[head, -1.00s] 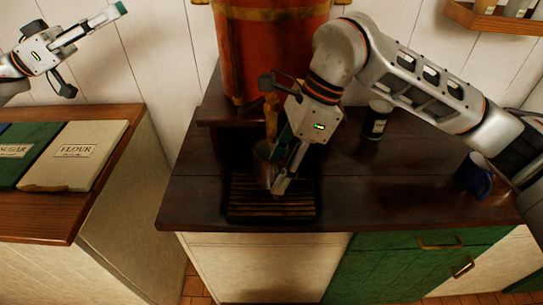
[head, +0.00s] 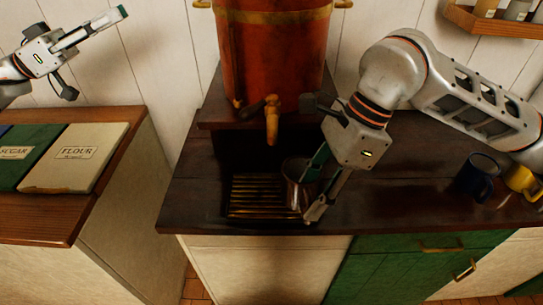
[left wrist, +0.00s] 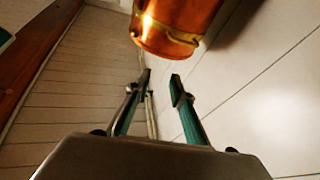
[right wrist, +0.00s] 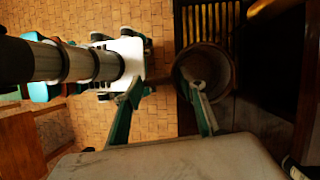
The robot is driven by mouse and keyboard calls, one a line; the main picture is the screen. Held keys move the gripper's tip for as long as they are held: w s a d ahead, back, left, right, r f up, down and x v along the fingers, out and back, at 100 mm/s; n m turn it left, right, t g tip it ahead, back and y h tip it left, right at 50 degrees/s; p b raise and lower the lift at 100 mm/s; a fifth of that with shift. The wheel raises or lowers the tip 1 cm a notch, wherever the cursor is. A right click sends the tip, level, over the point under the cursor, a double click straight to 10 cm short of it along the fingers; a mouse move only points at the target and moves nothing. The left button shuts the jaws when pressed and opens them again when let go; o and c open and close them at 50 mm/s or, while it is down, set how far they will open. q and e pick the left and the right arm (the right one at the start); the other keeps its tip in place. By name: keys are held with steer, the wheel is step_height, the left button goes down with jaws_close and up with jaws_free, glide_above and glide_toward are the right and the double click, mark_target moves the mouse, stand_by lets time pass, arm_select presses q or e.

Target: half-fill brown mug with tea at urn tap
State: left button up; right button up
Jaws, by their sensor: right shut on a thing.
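The brown mug (head: 297,184) stands roughly upright at the right edge of the slatted drip tray (head: 240,212), to the right of and in front of the urn tap (head: 272,122). My right gripper (head: 312,190) is shut on it from the right. The right wrist view looks into the round mug (right wrist: 222,62), with one finger overlapping its rim; the tea level is too dark to tell. The copper urn (head: 275,55) stands behind; no stream shows at the tap. My left gripper (left wrist: 162,80) is open and empty, raised at far left.
A blue mug (head: 476,178) and a yellow mug (head: 522,181) stand at the counter's right. A shelf (head: 490,22) hangs upper right. The counter's front right is clear.

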arm_select(q)
steer(key=s+d+m+g+y, duration=0.1)
steer(key=s+d+m+g, duration=0.1)
steer(key=d, duration=0.4)
steer(key=s+d+m+g+y, duration=0.1)
steer(key=s+d+m+g, duration=0.2)
steer(key=d+m+g, duration=0.1)
steer(key=s+d+r+m+g+y, duration=0.1)
steer(key=s+d+m+g+y, duration=0.1)
steer(key=d+g, duration=0.3)
steer(key=shift+s+d+m, duration=0.15)
steer(key=shift+d+m, duration=0.3)
steer(key=shift+d, duration=0.3)
steer(key=shift+s+d+m, duration=0.1)
steer(key=shift+d+m, duration=0.35)
steer(key=shift+d, duration=0.25)
jaws_close()
steer(key=m+t+y, duration=0.2)
steer(key=m+y, duration=0.1)
steer(key=y, duration=1)
glide_above(260, 106)
steer(key=s, duration=0.2)
step_height(260, 106, down, 11)
steer(key=shift+a, duration=0.15)
